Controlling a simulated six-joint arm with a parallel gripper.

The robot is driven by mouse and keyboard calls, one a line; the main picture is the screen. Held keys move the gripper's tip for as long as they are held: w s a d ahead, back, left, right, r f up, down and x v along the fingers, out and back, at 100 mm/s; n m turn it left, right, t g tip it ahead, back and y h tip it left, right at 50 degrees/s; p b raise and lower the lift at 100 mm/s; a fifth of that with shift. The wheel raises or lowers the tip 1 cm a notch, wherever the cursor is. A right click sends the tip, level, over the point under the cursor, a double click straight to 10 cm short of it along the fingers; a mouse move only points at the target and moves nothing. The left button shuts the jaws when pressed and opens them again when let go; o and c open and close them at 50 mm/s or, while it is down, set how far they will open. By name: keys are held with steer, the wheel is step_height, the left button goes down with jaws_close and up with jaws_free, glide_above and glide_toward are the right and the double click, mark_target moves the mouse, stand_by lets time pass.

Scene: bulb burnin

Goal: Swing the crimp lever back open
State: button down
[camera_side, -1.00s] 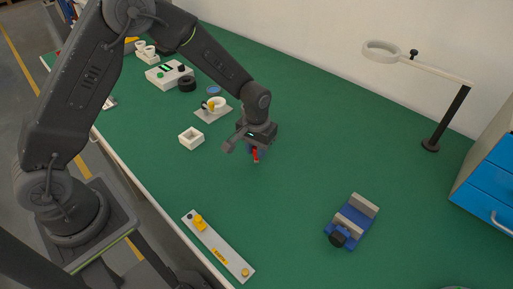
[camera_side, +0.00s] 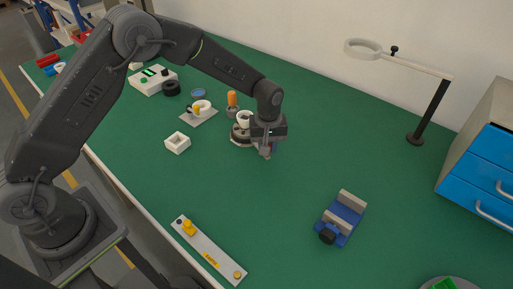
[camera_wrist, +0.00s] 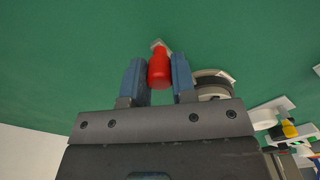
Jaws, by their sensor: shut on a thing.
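The crimp lever's red grip (camera_wrist: 159,69) stands between the two blue-padded fingers of my gripper (camera_wrist: 159,80) in the wrist view. A pale metal piece (camera_wrist: 158,45) shows just beyond its end. My gripper is shut on the lever grip. In the side view my gripper (camera_side: 266,152) is low over the green bench, and the grip is mostly hidden by it. The crimp fixture (camera_side: 241,135), a round dark base with a white cup on top, stands just left of and behind my gripper. In the wrist view the fixture (camera_wrist: 212,88) is partly hidden behind my gripper's right side.
An orange-topped piece (camera_side: 232,100) stands behind the fixture. A white square tray (camera_side: 177,142) and a plate with a white ring (camera_side: 200,112) lie left. A blue vise (camera_side: 342,218) is front right. A magnifier lamp (camera_side: 420,120) stands far right. Bench right of my gripper is clear.

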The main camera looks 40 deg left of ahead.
steer(key=w+n, duration=0.2)
steer(key=shift+w+d+n, duration=0.3)
steer(key=shift+w, duration=0.05)
steer(key=shift+w+n, duration=1.1)
steer(key=shift+w, duration=0.2)
steer(key=c, duration=0.9)
jaws_free()
steer(key=shift+r, duration=0.1)
step_height(320, 180, up, 14)
steer(key=shift+f, duration=0.15)
